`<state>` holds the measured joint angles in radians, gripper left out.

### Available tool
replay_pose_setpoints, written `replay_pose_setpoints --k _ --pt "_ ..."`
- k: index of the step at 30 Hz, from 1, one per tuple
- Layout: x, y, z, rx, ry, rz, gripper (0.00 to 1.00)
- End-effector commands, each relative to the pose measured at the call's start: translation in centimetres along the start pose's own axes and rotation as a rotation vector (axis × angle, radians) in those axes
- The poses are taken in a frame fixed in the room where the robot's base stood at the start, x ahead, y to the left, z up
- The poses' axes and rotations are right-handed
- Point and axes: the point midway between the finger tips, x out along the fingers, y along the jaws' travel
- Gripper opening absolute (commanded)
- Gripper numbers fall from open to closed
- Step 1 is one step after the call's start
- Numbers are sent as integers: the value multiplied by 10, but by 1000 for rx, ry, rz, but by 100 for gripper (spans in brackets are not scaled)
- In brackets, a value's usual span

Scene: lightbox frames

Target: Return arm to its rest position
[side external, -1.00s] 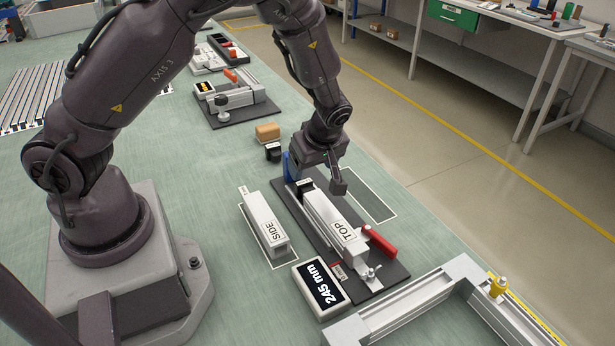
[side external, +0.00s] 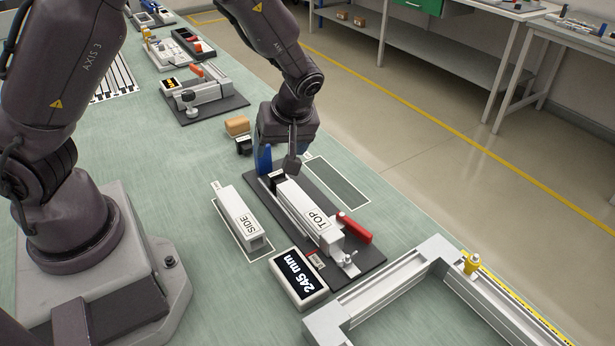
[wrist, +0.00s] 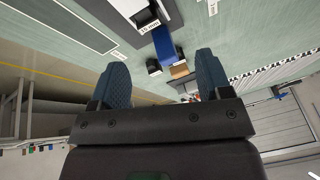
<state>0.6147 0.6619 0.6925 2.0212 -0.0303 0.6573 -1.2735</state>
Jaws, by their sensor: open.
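My gripper (side external: 288,158) hangs above the back end of the dark fixture plate (side external: 362,258), close to a blue upright piece (side external: 264,158). In the wrist view its two dark blue fingers (wrist: 162,82) stand wide apart with nothing between them in their grip. The white bar marked TOP (side external: 305,207) lies in the fixture, clear of the fingers. The red handle (side external: 354,229) is at the fixture's front end. The blue piece also shows in the wrist view (wrist: 167,45).
A bar marked SIDE (side external: 240,215) lies left of the fixture. A display reading 245 mm (side external: 298,279) stands in front. A tan block (side external: 237,125) and a black block (side external: 244,145) sit behind. An aluminium frame (side external: 400,285) occupies the front right.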

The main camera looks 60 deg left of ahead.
Motion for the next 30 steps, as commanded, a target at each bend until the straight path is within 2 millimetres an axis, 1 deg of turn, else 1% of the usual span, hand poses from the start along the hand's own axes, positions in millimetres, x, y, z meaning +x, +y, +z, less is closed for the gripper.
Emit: replay_pose_setpoints --k 1,5,8,13,18,21,24,27,30 --pt "-2 -6 9 98 -26 -11 71" --pt "-19 -23 26 352 -117 11 71" --pt "-39 -36 36 543 -187 70 71" --pt "-82 -64 46 844 -250 232 71" --pt "-127 -96 47 1094 -201 419 71" --pt "-149 -117 44 1194 -124 509 71" --pt "-168 -137 40 1250 -23 576 71" --pt "-182 -154 36 1242 74 618 71" --pt "-193 -164 30 1203 154 647 71"
